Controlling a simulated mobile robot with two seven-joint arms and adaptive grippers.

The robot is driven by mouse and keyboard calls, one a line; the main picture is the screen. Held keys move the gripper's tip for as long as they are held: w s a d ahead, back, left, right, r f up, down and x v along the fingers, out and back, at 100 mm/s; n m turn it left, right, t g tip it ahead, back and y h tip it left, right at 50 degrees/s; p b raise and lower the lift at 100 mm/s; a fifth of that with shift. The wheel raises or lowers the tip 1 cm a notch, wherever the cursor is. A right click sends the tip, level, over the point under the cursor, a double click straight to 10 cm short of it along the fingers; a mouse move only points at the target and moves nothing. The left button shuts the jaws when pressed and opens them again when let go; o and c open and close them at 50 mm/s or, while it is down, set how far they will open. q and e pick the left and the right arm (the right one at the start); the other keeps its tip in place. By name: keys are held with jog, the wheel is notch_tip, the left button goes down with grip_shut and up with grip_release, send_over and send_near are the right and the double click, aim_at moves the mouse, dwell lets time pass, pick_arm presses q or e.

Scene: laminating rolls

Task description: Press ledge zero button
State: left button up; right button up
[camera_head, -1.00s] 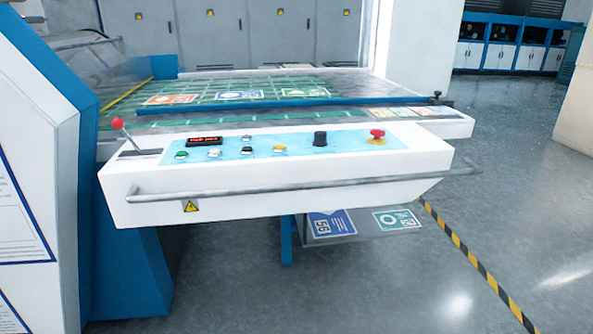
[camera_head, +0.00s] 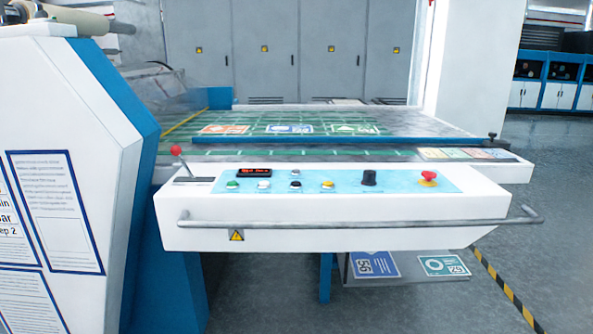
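A white control console (camera_head: 330,234) stands at the front of the machine, with a light blue panel (camera_head: 400,184) on its top. The panel holds several small buttons: a green one (camera_head: 232,185), a white one (camera_head: 263,185), a black one (camera_head: 295,184), a yellow one (camera_head: 327,185) and another pale one (camera_head: 295,174). A small red-lit display (camera_head: 254,173) is at its left. A black knob (camera_head: 369,178) and a red mushroom button (camera_head: 428,178) are at the right. I cannot read which button is the ledge zero button. Neither gripper is in view.
A grey rail (camera_head: 350,223) runs along the console front. A red-tipped lever (camera_head: 177,153) stands at its left end. A white and blue machine housing (camera_head: 80,130) blocks the left. Grey floor (camera_head: 545,230) is open at the right, with a yellow-black stripe (camera_head: 500,285).

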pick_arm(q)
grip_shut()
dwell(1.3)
